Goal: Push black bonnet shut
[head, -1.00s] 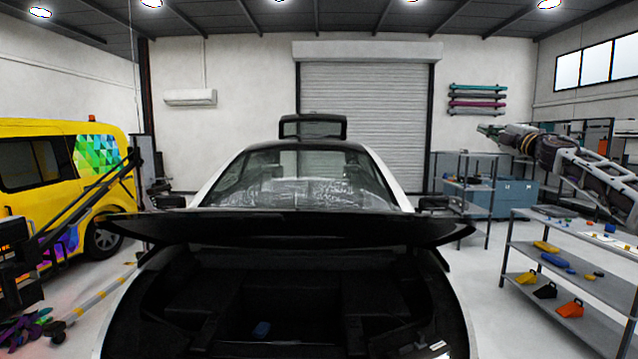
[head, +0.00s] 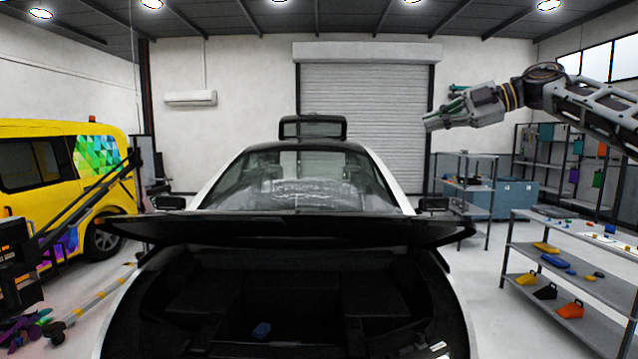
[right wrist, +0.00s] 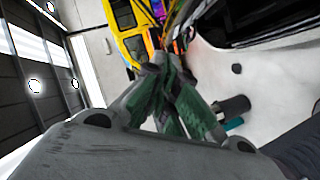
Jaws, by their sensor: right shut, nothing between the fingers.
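The black bonnet (head: 300,229) of the white car stands raised in the head view, its wide edge facing me. My left gripper does not show clearly; only dark parts of my left arm are at the left edge.
A yellow van (head: 60,180) stands at the left. A grey shelf (head: 570,265) with coloured tools stands at the right, and blue cabinets (head: 515,198) are behind it. A striped pole (head: 100,302) lies left of the car. Floor is clear between car and shelf.

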